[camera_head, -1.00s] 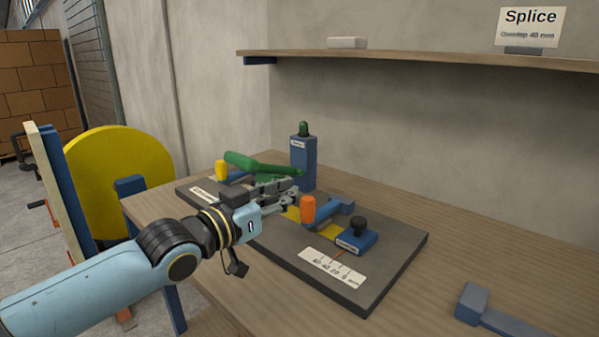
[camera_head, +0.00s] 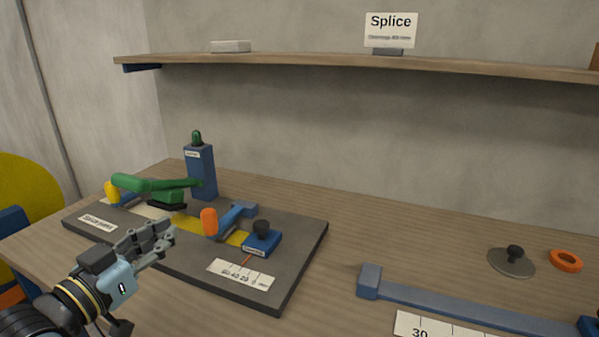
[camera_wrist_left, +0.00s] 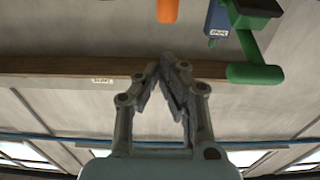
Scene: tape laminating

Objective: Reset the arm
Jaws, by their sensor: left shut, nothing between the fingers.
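My left gripper (camera_head: 158,238) is at the lower left in the head view, in front of the dark splice board (camera_head: 287,275). It is shut and empty, and appears apart from the things on the board. In the left wrist view its fingertips (camera_wrist_left: 168,62) meet, with nothing between them. The board carries a green lever (camera_head: 150,184), a yellow knob (camera_head: 111,191), an orange knob (camera_head: 209,222), a yellow strip (camera_head: 188,224) and a small blue block with a black knob (camera_head: 262,239). My right gripper is out of view.
A blue post with a green top (camera_head: 200,171) stands behind the board. A long blue bar (camera_head: 470,307), a grey disc with a knob (camera_head: 511,262) and an orange ring (camera_head: 566,260) lie at the right. A wooden shelf (camera_head: 300,63) spans the wall above. The table between is clear.

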